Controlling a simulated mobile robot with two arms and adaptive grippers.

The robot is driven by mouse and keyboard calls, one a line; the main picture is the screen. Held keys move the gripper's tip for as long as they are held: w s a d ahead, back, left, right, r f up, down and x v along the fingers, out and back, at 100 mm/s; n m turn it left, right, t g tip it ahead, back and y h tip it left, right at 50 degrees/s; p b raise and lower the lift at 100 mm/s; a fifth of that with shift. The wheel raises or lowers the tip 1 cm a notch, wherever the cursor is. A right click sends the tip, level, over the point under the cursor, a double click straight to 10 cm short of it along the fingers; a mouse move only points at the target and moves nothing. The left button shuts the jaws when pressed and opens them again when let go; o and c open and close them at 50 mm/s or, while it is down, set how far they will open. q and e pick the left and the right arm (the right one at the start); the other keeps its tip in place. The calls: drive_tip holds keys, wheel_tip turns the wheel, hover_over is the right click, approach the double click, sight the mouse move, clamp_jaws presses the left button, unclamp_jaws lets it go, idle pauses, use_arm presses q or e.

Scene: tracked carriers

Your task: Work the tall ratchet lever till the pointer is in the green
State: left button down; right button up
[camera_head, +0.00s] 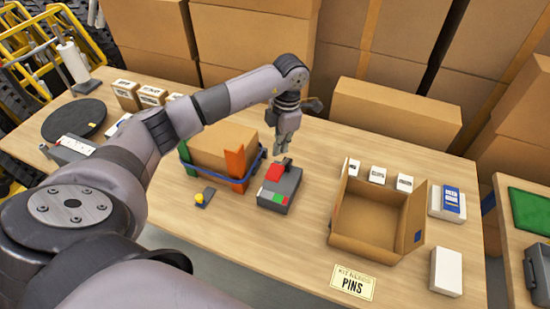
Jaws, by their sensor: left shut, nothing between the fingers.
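A dark grey ratchet unit (288,187) stands on the table in the middle of the view. A red piece (277,172), perhaps the lever's handle, sits at its top left. A blue strap (218,180) runs from beside the unit around a cardboard box (222,147) between orange and green posts. My left gripper (281,153) is shut and empty, pointing down just above and behind the red piece, seemingly apart from it. My right gripper is not in view.
Large cartons (395,112) line the back. The table front below the unit is clear.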

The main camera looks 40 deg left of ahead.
sight(277, 170)
use_arm(q)
drive_tip(key=f+b, duration=0.2)
drive_tip(key=f, duration=0.1)
drive_tip(key=f+b, duration=0.1)
drive_tip(key=f, duration=0.1)
drive_tip(key=shift+s+f, duration=0.25)
drive_tip(key=shift+a+f+b, duration=0.1)
drive_tip(key=shift+f+b, duration=0.2)
drive_tip(key=shift+f, duration=0.4)
